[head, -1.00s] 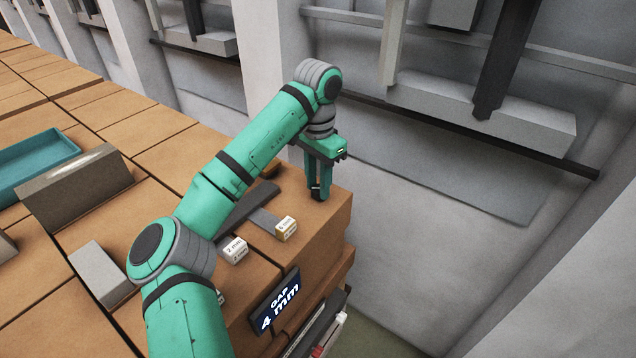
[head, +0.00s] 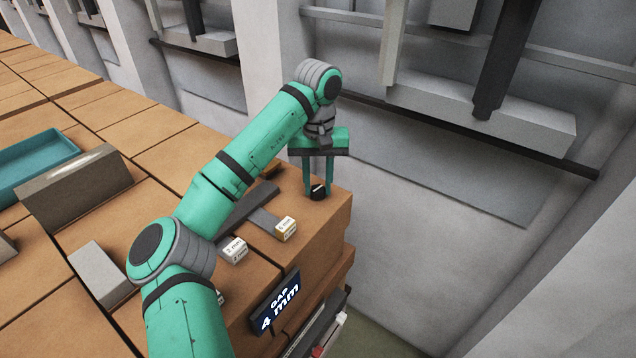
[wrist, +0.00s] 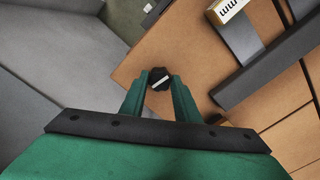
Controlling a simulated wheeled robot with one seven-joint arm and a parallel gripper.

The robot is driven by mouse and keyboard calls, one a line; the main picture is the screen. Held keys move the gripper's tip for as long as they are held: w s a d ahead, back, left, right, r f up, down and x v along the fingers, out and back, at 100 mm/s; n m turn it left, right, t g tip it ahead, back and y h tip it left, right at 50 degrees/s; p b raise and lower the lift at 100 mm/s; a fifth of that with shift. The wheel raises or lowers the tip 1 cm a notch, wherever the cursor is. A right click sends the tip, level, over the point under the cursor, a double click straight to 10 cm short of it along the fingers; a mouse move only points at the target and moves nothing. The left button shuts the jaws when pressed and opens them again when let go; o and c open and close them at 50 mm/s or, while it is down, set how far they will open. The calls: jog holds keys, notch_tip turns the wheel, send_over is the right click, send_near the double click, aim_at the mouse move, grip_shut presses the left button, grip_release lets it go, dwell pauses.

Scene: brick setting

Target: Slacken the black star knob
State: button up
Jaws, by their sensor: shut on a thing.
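The black star knob (head: 319,192) stands on top of the brick-coloured block near its far right corner. In the wrist view the knob (wrist: 158,84) shows as a small dark, many-sided piece with a pale line across it. My gripper (head: 318,189) points down over it, one green finger on each side. In the wrist view both fingertips of my gripper (wrist: 160,77) close on the knob's sides. The knob's underside is hidden.
Dark flat bars (head: 247,208) and white blocks with gap labels (head: 286,229) lie left of the knob. A sign reading "GAP 4 mm" (head: 279,302) is on the block's front. A teal tray (head: 38,160) sits far left. Open space lies right of the block's edge.

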aim_at(318, 188)
jog(key=shift+n, duration=0.6)
jog(key=o, duration=1)
jog(key=shift+o, duration=0.2)
notch_tip(318, 188, up, 11)
jog(key=shift+f, duration=0.1)
